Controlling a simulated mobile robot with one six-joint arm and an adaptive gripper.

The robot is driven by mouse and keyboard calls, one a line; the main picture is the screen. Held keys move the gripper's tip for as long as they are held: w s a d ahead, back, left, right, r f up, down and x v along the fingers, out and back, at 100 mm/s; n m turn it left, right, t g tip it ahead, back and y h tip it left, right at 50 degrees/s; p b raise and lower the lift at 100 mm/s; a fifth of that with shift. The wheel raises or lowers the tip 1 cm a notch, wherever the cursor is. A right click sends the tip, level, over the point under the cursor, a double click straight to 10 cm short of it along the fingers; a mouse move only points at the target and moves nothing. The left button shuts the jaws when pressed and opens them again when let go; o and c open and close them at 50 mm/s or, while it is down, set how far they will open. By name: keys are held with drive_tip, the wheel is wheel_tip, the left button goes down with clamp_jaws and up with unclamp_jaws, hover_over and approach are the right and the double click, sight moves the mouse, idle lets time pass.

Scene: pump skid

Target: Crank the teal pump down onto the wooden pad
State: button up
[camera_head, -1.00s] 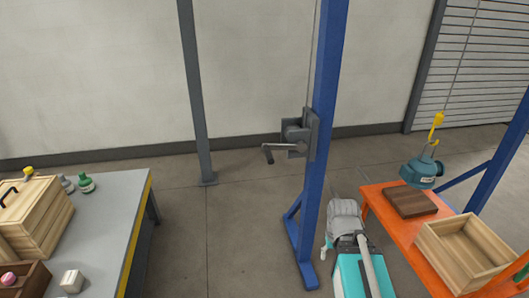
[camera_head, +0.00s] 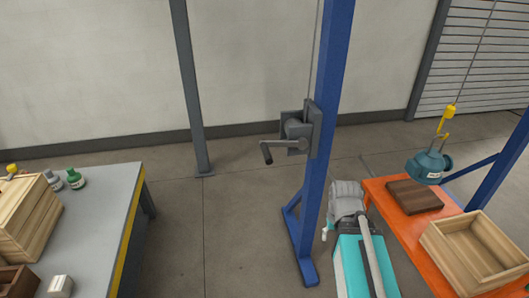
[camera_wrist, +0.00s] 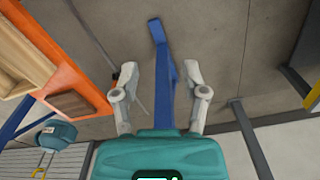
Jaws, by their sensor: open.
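The teal pump (camera_head: 428,166) hangs upright from a yellow hook (camera_head: 446,125), just above the brown wooden pad (camera_head: 413,197); whether a gap remains between them is hard to tell. The pad lies on the orange table (camera_head: 398,247). A grey winch (camera_head: 300,130) is fixed to the blue post (camera_head: 330,80), and its crank handle (camera_head: 267,152) points left with the grip hanging down. In the wrist view my gripper (camera_wrist: 162,72) is open and empty, its fingers on either side of the blue post's image. The pump shows there at left (camera_wrist: 55,135). My arm is below the winch, apart from the crank.
An empty wooden crate (camera_head: 478,255) stands on the orange table beside the pad. The floor between the bench and the blue post is clear.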

drive_tip(key=shift+d, duration=0.2)
drive_tip(key=shift+o, duration=1)
drive_tip(key=shift+w+d+f+b, duration=0.1)
drive_tip(key=shift+f+b, duration=0.25)
drive_tip(key=w+a+f+n+h+b, duration=0.1)
drive_tip(key=w+a+f+h+b, duration=0.1)
drive_tip(key=w+f+b, duration=0.5)
drive_tip(key=w+a+r+n+t+h+b, duration=0.3)
drive_tip(key=w+a+h, duration=0.4)
drive_tip(key=w+a, duration=0.1)
drive_tip(key=w+a+r+n+t+h, duration=0.1)
drive_tip(key=a+r+t+h, duration=0.1)
drive_tip(key=a, duration=0.6)
drive_tip(key=w+a+r+n+t+h, duration=0.1)
drive_tip(key=a+r+t+h, duration=0.1)
drive_tip(key=a+r, duration=0.5)
drive_tip(key=w+a+r+n+t+h, duration=0.1)
drive_tip(key=a+r+t, duration=0.3)
drive_tip(key=a, duration=0.5)
drive_tip(key=shift+w+r+n+t+h, duration=0.3)
drive_tip(key=shift+r+n+h, duration=0.1)
drive_tip(key=shift+r, duration=0.2)
